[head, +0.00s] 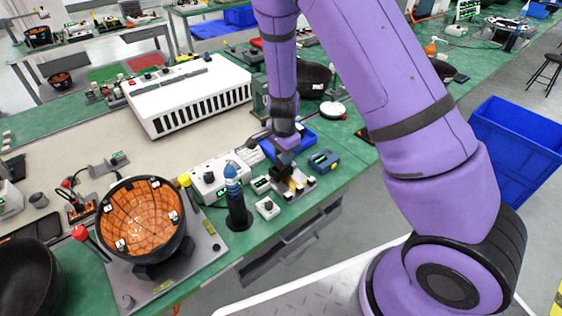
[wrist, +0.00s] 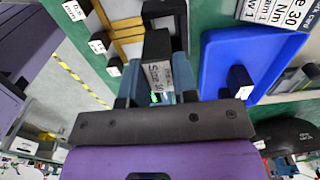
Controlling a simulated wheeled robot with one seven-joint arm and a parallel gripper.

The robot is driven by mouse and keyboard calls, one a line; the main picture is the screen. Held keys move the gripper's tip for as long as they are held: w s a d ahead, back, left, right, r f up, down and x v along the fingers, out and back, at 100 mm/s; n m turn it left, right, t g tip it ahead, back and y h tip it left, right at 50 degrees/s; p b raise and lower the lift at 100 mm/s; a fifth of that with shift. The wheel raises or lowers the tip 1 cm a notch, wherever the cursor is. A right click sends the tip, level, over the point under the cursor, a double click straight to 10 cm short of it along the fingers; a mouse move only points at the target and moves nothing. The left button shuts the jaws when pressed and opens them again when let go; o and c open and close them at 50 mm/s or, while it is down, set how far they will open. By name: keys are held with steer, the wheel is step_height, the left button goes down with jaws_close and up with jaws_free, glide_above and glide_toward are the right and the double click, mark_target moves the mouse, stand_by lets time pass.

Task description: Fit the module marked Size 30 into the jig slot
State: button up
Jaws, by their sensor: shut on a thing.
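My gripper (wrist: 158,88) is shut on a dark module (wrist: 157,46) whose white label reads "Size 30". In the wrist view, the module sits between the two blue-grey fingers, beside the jig (wrist: 122,22) with its gold-coloured bars. I cannot tell whether the module touches the jig or is in a slot. In the head view, my gripper (head: 284,158) is just above the jig (head: 293,184), and the module is too small to make out. A blue tray (wrist: 215,62) lies right of the gripper in the wrist view, with another small dark module (wrist: 240,82) in it.
A blue and yellow device (head: 324,160) stands right of the jig. A small white button box (head: 267,207) and a dark cylinder with a blue top (head: 236,200) stand to its left. The green bench's front edge is close. A large white slotted unit (head: 188,92) stands behind.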

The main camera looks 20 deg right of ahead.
steer(key=shift+w+a+f, duration=0.1)
steer(key=shift+w+a, duration=0.15)
steer(key=shift+w, duration=0.25)
steer(key=shift+f, duration=1.7)
steer(key=shift+f, duration=0.1)
steer(key=o, duration=0.9)
steer(key=shift+o, duration=0.2)
step_height(320, 180, up, 12)
steer(key=shift+s+r, duration=0.1)
steer(key=shift+r, duration=0.15)
